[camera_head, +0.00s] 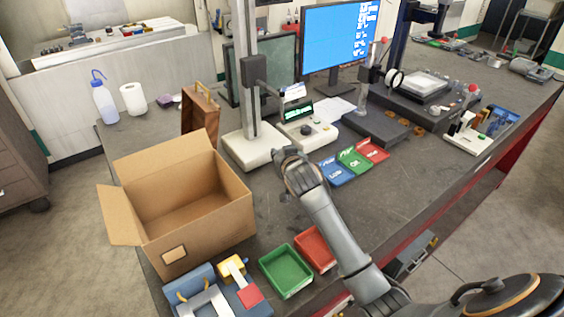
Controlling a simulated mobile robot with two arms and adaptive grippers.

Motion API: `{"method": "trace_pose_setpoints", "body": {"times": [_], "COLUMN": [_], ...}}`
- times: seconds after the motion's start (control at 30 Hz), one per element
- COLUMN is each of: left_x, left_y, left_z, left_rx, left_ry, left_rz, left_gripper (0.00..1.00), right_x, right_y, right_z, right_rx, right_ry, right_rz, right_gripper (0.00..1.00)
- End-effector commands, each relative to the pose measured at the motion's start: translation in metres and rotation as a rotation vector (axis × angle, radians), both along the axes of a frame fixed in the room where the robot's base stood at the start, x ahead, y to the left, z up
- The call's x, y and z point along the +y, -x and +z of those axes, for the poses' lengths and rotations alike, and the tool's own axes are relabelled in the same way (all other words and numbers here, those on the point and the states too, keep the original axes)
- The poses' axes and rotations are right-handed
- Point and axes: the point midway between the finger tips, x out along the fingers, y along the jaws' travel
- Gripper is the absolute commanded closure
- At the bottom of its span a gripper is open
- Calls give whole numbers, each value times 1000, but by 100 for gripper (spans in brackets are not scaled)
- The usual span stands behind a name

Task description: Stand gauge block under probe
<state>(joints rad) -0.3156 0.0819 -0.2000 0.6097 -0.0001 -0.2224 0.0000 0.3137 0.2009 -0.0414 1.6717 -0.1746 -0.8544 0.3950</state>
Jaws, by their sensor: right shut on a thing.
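The gauge stand has a pale base (244,150), a tall grey column (243,40) and a dark probe carriage (255,70) partway up it. A small readout box (306,130) with a lit display stands to its right. My right gripper (284,158) is at the right edge of the pale base, in front of the readout box. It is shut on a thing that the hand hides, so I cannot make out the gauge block. Whether the gripper touches the base is unclear. My left gripper is not in view.
An open cardboard box (217,203) stands left of my right arm. Blue, green and red trays (337,172) lie to the right of the hand. Green (286,284) and red (315,247) bins sit at the front. A monitor (335,38) stands behind.

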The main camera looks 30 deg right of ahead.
Motion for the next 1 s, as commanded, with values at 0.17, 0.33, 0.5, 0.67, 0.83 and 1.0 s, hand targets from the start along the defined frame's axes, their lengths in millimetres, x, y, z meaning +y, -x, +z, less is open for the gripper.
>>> {"method": "trace_pose_setpoints", "body": {"times": [0.17,0.33,0.5,0.67,0.83,1.0], "left_x": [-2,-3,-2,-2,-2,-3], "left_y": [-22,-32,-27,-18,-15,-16], "left_z": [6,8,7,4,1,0], "left_rx": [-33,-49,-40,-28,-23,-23], "left_ry": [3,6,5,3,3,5], "left_rz": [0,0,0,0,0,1], "left_gripper": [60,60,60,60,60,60], "right_x": [0,0,0,0,0,1], "right_y": [1,0,0,0,0,1], "right_z": [-25,-37,-37,-41,-46,-51], "right_rx": [3,-1,-1,-1,-1,2], "right_ry": [0,1,0,0,0,0], "right_rz": [0,1,1,1,1,1], "right_gripper": [100,100,100,100,100,100]}}
